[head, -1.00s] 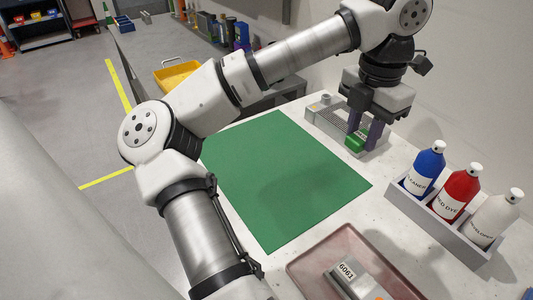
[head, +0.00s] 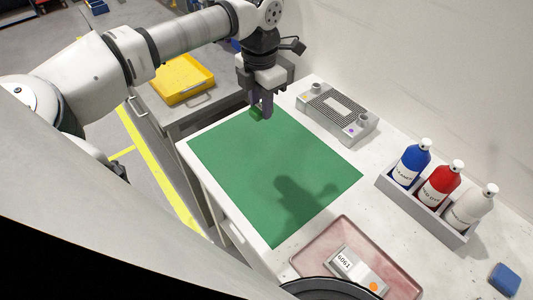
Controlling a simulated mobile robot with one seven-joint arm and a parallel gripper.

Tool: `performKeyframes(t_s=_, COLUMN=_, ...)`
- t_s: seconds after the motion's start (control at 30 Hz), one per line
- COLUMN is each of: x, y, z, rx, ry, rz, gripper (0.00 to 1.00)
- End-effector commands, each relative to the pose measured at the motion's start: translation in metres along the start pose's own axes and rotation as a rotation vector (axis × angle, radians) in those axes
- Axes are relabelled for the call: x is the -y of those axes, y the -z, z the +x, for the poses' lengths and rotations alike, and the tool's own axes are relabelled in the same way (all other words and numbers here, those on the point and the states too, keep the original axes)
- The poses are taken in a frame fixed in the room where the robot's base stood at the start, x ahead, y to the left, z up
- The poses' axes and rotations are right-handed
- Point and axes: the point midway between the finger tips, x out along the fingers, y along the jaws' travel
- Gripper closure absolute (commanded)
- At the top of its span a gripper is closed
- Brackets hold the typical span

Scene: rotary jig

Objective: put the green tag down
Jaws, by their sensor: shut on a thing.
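My gripper (head: 261,112) is shut on the green tag (head: 256,113), a small green piece between its fingers. It holds the tag above the far corner of the green mat (head: 240,165). The tag is partly hidden by the fingers. A shadow of the gripper falls on the lower middle of the mat, apart from the fingers, so the tag looks raised off the surface.
A grey slotted fixture (head: 358,132) stands at the back right. A rack (head: 415,208) holds blue, red and white bottles. A pink tray (head: 403,276) with a metal block marked 6061 (head: 351,268) lies in front. A yellow tray (head: 183,80) sits on the grey cart. The mat is clear.

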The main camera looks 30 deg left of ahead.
Motion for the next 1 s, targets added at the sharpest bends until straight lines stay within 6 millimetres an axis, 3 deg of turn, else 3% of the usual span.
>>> performKeyframes(t_s=0.03, x=0.001, y=0.0, z=0.024, rx=-0.001, ry=0.003, rz=0.001, gripper=0.92)
performKeyframes(t_s=0.1, x=0.001, y=0.0, z=0.044, rx=-0.002, ry=0.003, rz=0.001, gripper=0.92)
performKeyframes(t_s=0.4, x=0.002, y=-0.001, z=0.119, rx=0.0, ry=0.003, rz=0.001, gripper=0.92)
performKeyframes(t_s=0.73, x=0.002, y=-0.001, z=0.147, rx=-0.001, ry=0.002, rz=0.001, gripper=0.92)
performKeyframes(t_s=1.0, x=0.002, y=-0.001, z=0.183, rx=-0.001, ry=0.001, rz=0.001, gripper=0.92)
